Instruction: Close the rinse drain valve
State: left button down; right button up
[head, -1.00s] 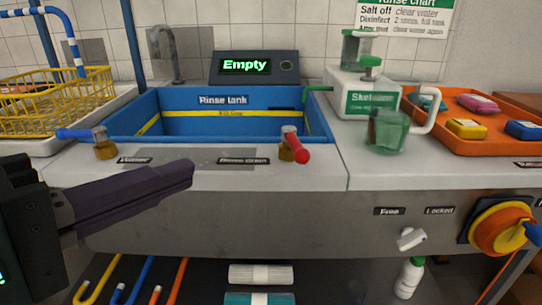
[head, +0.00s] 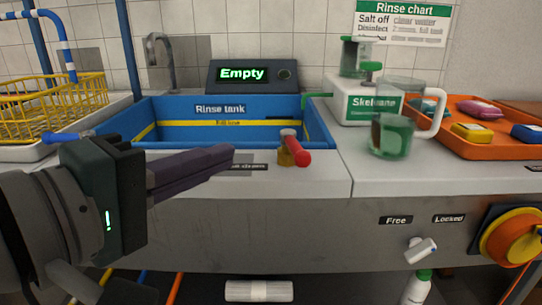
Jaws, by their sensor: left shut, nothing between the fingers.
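The red-handled drain valve (head: 296,150) stands on a brass body on the counter in front of the rinse tank. Its red lever points towards the front and slightly right. The label beside it (head: 248,166) is partly hidden by my fingers. My left gripper (head: 232,154) is shut and empty, its dark fingers pointing right. In the picture the fingertips end a little left of the valve, apart from it. The blue rinse tank (head: 220,109) lies behind, and its display (head: 242,74) reads "Empty". My right gripper is not in view.
A blue-handled valve (head: 62,137) shows left, its body hidden behind my gripper. A green-tinted jug (head: 392,136) stands right of the tank, near the Skeluane dispenser (head: 365,106). An orange tray (head: 455,135) holds several sponges. A Free/Locked rotary switch (head: 510,238) is on the front panel.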

aim_at(289, 147)
pick_arm(q)
jog(key=shift+w+d+f+b, duration=0.2)
jog(key=shift+w+d, duration=0.45)
jog(key=shift+d, duration=0.35)
jog(key=shift+w+d+f+b, duration=0.15)
jog(key=shift+w+d+f, duration=0.1)
jog(key=shift+w+d, duration=0.6)
jog(key=shift+w+d+f+b, duration=0.2)
jog(key=shift+w+d, duration=0.3)
jog(key=shift+d, duration=0.65)
